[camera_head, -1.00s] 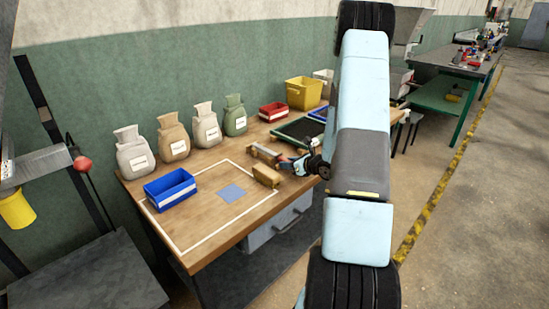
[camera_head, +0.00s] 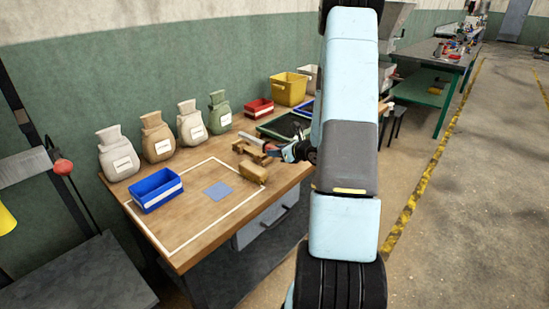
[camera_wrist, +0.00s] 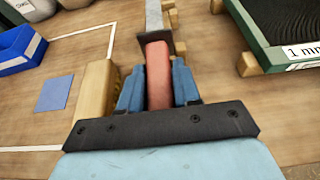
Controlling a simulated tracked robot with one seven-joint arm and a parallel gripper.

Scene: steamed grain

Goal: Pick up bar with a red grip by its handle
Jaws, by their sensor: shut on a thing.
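The bar shows in the wrist view as a red grip (camera_wrist: 158,75) with a dark guard and a grey metal bar (camera_wrist: 154,16) beyond it. My gripper (camera_wrist: 158,88) is shut on the red grip, with one blue finger on each side. In the head view the grey bar (camera_head: 251,139) reaches left from my gripper (camera_head: 284,152), just above a wooden rest (camera_head: 246,152). The red grip is mostly hidden by the fingers there. I cannot tell whether the bar still touches the rest.
A wooden block (camera_head: 253,172) lies close to my gripper, also left of it in the wrist view (camera_wrist: 95,88). A dark green-framed tray (camera_wrist: 264,40) is at right. A blue bin (camera_head: 156,190), a blue-grey square (camera_head: 217,190) and several sacks (camera_head: 157,138) are farther left.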

